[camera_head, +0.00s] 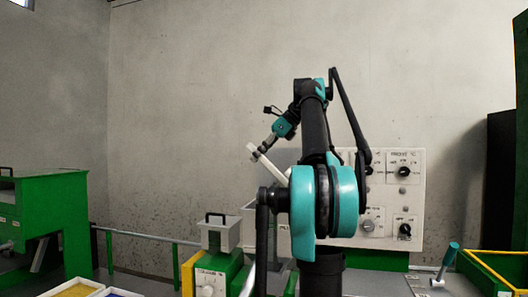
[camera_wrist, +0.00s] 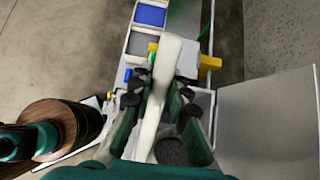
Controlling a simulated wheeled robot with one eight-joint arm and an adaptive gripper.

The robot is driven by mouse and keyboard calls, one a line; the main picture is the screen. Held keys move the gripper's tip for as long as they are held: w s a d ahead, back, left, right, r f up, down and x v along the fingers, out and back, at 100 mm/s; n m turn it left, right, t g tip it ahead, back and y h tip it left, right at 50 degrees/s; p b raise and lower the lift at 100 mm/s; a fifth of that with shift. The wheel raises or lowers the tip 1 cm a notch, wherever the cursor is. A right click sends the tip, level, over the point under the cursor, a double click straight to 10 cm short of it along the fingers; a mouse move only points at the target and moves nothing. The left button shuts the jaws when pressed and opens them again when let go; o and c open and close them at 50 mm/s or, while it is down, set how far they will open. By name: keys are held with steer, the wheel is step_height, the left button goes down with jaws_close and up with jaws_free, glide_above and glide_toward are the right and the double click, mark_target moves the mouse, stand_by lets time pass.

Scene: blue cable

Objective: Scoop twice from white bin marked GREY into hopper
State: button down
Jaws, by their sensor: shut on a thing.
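My gripper (camera_wrist: 158,104) is shut on a long white handle (camera_wrist: 170,70), which looks like the scoop's. In the head view the gripper (camera_head: 272,138) is raised high in front of the wall, with the white scoop (camera_head: 268,164) slanting down to the right. The scoop's bowl is hidden or unclear. A white bin with grey contents (camera_wrist: 146,43) is at the top of the wrist view; its label is not readable. A light grey box with a black handle (camera_head: 220,234), possibly the hopper, stands on a green and yellow machine. A dark round patch (camera_wrist: 172,151) shows below the gripper; I cannot tell what it is.
A bin with blue contents (camera_wrist: 150,15) adjoins the grey one. A yellow-filled bin (camera_head: 76,289) shows at lower left. A white control panel (camera_head: 385,233) with knobs stands behind my arm. A brown cylinder (camera_wrist: 55,128) is at left in the wrist view.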

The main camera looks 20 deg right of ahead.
steer(key=w+a+f+g+h, duration=0.1)
steer(key=a+f+g+h, duration=0.1)
steer(key=f+g+h, duration=0.1)
steer(key=w+a+f+g+h, duration=0.2)
steer(key=f+h, duration=0.3)
steer(key=f, duration=0.3)
steer(key=shift+w+a+g+h, duration=0.3)
steer(key=shift+a+g, duration=0.1)
steer(key=shift+a, duration=0.35)
steer(key=shift+f, duration=0.1)
